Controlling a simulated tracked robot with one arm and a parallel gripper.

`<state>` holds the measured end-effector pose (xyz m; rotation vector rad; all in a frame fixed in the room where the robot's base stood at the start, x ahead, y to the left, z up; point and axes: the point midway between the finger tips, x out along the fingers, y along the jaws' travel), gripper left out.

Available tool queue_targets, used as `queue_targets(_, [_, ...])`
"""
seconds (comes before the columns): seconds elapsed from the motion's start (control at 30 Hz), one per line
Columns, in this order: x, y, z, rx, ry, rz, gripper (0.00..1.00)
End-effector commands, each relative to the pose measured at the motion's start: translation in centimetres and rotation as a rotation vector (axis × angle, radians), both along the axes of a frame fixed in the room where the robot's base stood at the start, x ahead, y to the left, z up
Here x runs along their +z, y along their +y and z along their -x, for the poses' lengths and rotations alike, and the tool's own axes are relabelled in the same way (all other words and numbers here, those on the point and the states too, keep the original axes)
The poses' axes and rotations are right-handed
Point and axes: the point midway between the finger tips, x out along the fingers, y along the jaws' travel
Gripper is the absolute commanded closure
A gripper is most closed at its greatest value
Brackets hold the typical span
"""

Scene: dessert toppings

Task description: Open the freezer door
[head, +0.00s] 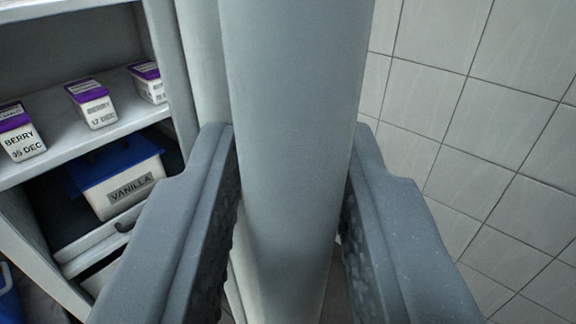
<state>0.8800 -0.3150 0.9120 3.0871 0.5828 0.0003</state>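The freezer (172,133) stands at the left with its inside in view, so the door is at least partly open. The freezer door (290,120) is seen nearly edge-on as a thick, rounded grey upright in the middle. My gripper (293,160) has one finger on each side of the door edge. The door fills the space between the fingertips, and the fingers appear to be against it. The rest of the door and its hinge side are hidden.
Several purple-and-white boxes, one marked BERRY (21,144), stand on the upper freezer shelf (110,140). A blue-lidded VANILLA tub (122,188) is below. A tiled wall (500,150) is at the right. Part of something blue (6,295) shows at lower left.

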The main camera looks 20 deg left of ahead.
Motion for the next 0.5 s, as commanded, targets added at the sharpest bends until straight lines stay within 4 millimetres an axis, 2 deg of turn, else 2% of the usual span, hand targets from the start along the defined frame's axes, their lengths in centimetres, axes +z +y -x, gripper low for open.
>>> queue_targets(0.17, [0.0,-0.5,0.7,-0.001,0.002,0.001,0.76])
queue_targets(0.5, [-0.2,-1.7,3.7,-0.004,0.005,-0.001,0.76])
